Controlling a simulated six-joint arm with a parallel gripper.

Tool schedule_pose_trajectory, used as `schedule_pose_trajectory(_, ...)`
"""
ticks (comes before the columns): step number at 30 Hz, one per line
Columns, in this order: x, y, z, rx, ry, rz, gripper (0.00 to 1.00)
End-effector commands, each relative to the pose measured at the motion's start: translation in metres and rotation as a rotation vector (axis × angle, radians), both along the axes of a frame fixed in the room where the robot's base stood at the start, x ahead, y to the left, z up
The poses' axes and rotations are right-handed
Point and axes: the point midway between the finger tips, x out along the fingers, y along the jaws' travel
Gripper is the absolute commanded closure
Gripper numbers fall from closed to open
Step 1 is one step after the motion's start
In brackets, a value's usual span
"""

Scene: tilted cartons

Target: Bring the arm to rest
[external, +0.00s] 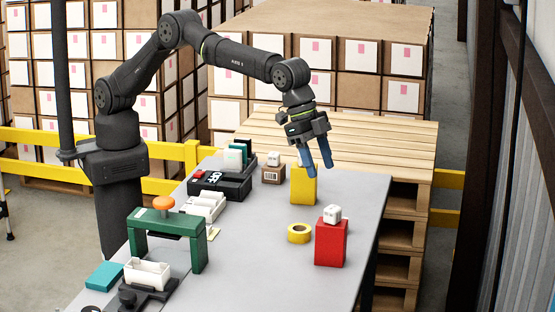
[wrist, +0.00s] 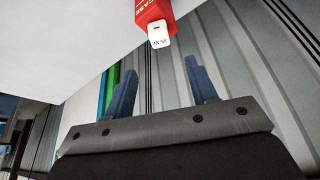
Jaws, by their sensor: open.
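My gripper (external: 318,160) has blue fingers and is open. In the external view it hangs over the far right part of the table, in front of the upper part of a yellow carton (external: 303,188). Whether it touches the carton cannot be told from this view. In the wrist view my gripper (wrist: 163,88) shows its two fingers apart with nothing between them. A red carton (external: 331,243) stands nearer the camera with a small white block (external: 332,214) on top. The red carton (wrist: 150,12) and white block (wrist: 159,35) also show in the wrist view.
The grey table (external: 265,265) also holds a yellow tape roll (external: 299,233), a small brown box (external: 273,173), a black tray (external: 222,184), and a green stand (external: 167,224) with an orange knob. A wooden pallet (external: 375,150) stands behind. The table's front right is clear.

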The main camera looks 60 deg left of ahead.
Motion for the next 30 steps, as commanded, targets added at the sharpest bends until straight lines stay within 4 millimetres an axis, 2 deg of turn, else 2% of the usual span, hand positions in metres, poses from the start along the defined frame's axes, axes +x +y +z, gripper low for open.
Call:
schedule_pose_trajectory(1, -0.001, 0.003, 0.008, -0.001, 0.000, 0.000, 0.48)
schedule_pose_trajectory(3, 0.002, -0.004, -0.014, 0.005, 0.002, 0.000, 0.48)
schedule_pose_trajectory(22, 0.017, -0.041, -0.114, 0.003, 0.001, 0.000, 0.48)
schedule_pose_trajectory(24, 0.017, -0.041, -0.089, -0.005, -0.001, 0.000, 0.48)
schedule_pose_trajectory(28, 0.017, -0.041, -0.064, -0.004, -0.001, 0.000, 0.48)
schedule_pose_trajectory(30, 0.005, -0.039, -0.057, -0.001, 0.000, -0.002, 0.48)
